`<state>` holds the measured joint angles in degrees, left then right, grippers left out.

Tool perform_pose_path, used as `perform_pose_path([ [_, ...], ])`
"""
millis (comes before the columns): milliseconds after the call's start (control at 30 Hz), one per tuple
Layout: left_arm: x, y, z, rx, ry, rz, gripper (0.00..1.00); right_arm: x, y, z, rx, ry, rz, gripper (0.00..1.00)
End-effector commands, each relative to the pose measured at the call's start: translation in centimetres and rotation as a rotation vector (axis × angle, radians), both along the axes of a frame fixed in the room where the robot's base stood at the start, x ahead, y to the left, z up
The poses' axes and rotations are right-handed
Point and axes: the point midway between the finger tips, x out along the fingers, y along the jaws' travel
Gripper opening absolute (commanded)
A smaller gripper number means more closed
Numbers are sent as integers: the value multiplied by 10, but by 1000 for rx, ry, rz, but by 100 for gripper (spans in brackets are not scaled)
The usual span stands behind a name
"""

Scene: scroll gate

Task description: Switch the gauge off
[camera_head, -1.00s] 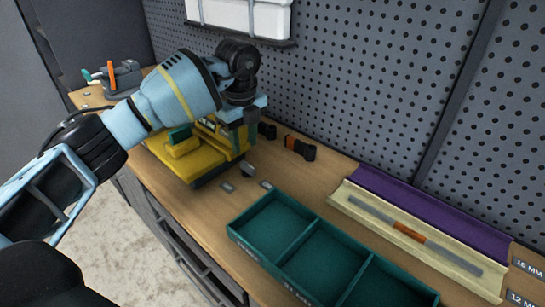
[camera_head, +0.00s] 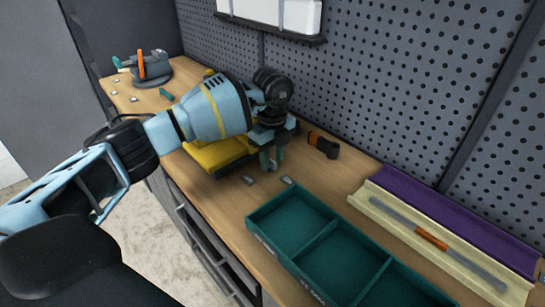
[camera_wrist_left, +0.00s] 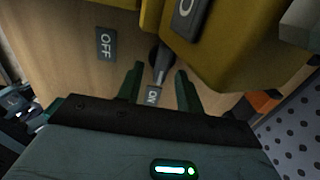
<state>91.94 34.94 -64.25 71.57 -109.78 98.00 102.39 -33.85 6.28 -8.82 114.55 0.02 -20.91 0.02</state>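The yellow gauge (camera_head: 216,154) stands on the bench, partly hidden behind my left arm. In the left wrist view its yellow body (camera_wrist_left: 222,38) fills the top right. A small dark lever with a grey tip (camera_wrist_left: 159,68) points toward the ON label (camera_wrist_left: 152,96). The OFF label (camera_wrist_left: 105,45) lies to its left. My left gripper (camera_head: 270,160) is low beside the gauge. In the left wrist view its teal fingers (camera_wrist_left: 158,84) are open, one on each side of the lever tip; contact is not clear. My right gripper is out of view.
A teal divided tray (camera_head: 322,239) and a cream holder (camera_head: 395,225) with a grey and orange rod lie to the right. A black and orange object (camera_head: 322,145) sits behind the gripper. A vise-like tool (camera_head: 150,68) stands at the far left. A pegboard wall (camera_head: 400,90) backs the bench.

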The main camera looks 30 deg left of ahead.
Motion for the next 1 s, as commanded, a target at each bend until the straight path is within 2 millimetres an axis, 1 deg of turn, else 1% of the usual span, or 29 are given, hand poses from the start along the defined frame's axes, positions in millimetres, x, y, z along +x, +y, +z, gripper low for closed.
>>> perform_pose_path([
  [100, 0, 0, -3, 0, 0, 0, 36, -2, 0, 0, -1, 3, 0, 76],
  [300, 0, 0, -3, 0, 0, 0, 36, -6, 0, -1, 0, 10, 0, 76],
  [367, 0, 0, -3, 0, 0, 0, 30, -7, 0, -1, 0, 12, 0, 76],
  [500, 0, 0, -3, 0, 0, 0, 12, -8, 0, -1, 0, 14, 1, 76],
  [600, 0, 0, -3, -1, 0, 0, 0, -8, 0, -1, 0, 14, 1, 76],
  [867, 0, 0, -3, -1, -1, -12, 0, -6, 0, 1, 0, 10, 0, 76],
  [1000, -1, 0, -2, -1, -2, -53, 0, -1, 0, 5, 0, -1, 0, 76],
])
